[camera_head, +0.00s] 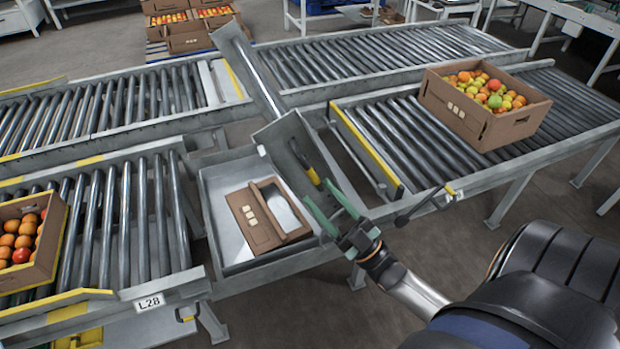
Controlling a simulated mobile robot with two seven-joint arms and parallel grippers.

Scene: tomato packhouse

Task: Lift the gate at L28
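The L28 label (149,303) is on the front end of the left roller conveyor. A grey metal panel (287,135), which looks like the gate, stands tilted over the gap between the left and right conveyors. It has a yellow handle (312,175) on its right-hand side. My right gripper (316,191) comes in from the lower right with its two green fingers apart. The fingertips are close to the handle; I cannot tell whether they touch it. My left gripper is not in view.
A grey tray (212,214) in the gap holds a flattened-looking cardboard box (262,222). A carton of tomatoes (480,118) stands on the right conveyor (400,150). Another carton (40,262) stands at the left edge. A long grey channel (250,75) slants up behind the panel.

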